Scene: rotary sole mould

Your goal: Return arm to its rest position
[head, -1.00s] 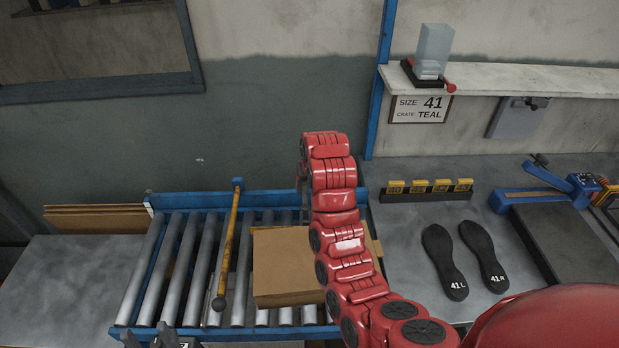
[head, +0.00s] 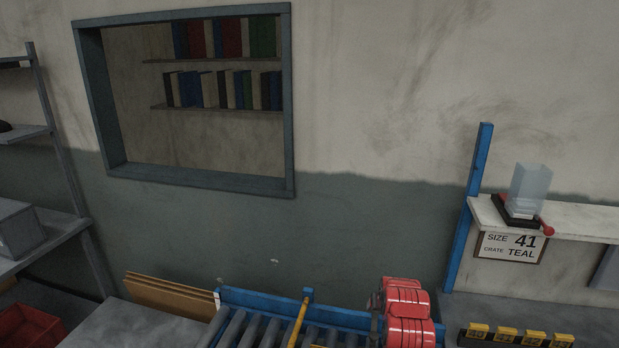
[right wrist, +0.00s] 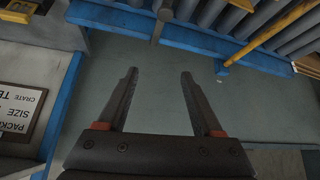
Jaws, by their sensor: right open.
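My red right arm shows at the bottom of the head view, in front of the roller conveyor (head: 330,331); only its upper links are in the picture. In the right wrist view my right gripper (right wrist: 158,82) is open, its two dark fingers apart with nothing between them. Beyond the fingers are the bare wall and the conveyor's blue frame (right wrist: 180,38). My left gripper is not in view.
A shelf on a blue post (head: 478,190) holds a clear dispenser (head: 528,190) above the size sign (head: 510,247). Yellow-topped blocks (head: 507,335) stand on the bench below. Flat cardboard (head: 170,296) leans left of the conveyor. A shelving rack (head: 62,150) stands at far left.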

